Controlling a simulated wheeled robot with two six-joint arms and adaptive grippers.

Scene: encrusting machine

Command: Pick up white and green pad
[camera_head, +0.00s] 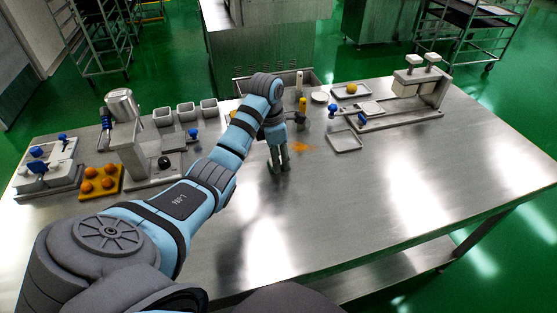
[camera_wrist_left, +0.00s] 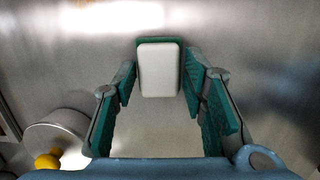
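The white and green pad (camera_wrist_left: 158,72) lies on the metal table, white face up with a green edge around its far end. It shows in the left wrist view between the fingertips of my left gripper (camera_wrist_left: 160,88). The fingers, with green inner pads, are spread apart, with a narrow gap on each side of the pad. In the head view my left gripper (camera_head: 278,166) points down close to the table; I cannot make out the pad there. My right gripper is not in view.
A machine (camera_head: 128,135) and a tray of orange balls (camera_head: 101,182) stand left. The table's front right is clear.

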